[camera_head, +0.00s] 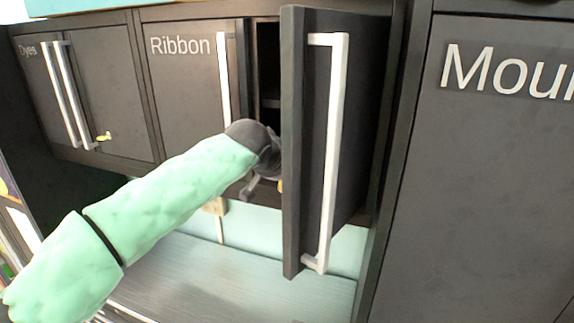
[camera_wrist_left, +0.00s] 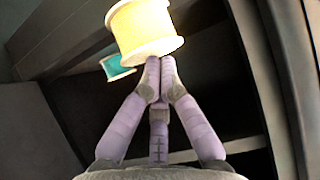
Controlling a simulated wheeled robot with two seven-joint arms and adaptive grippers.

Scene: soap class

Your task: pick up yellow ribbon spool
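The yellow ribbon spool (camera_wrist_left: 145,30) is large at the top of the left wrist view, tilted, its top cut off by the frame. My left gripper (camera_wrist_left: 160,68) has its fingertips almost together at the spool's lower rim and appears pinched on that rim. In the head view my left gripper (camera_head: 254,187) is at the opening of the Ribbon cabinet (camera_head: 183,90), partly hidden by the open door. Only a sliver of yellow (camera_head: 281,185) shows there beside the door edge. My right gripper is not in view.
The open cabinet door (camera_head: 293,140) with a white handle (camera_head: 334,140) stands close to the right of my left gripper. A teal spool (camera_wrist_left: 118,67) is behind the yellow one. A counter (camera_head: 215,270) lies below. Dyes cupboard (camera_head: 105,80) is at left.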

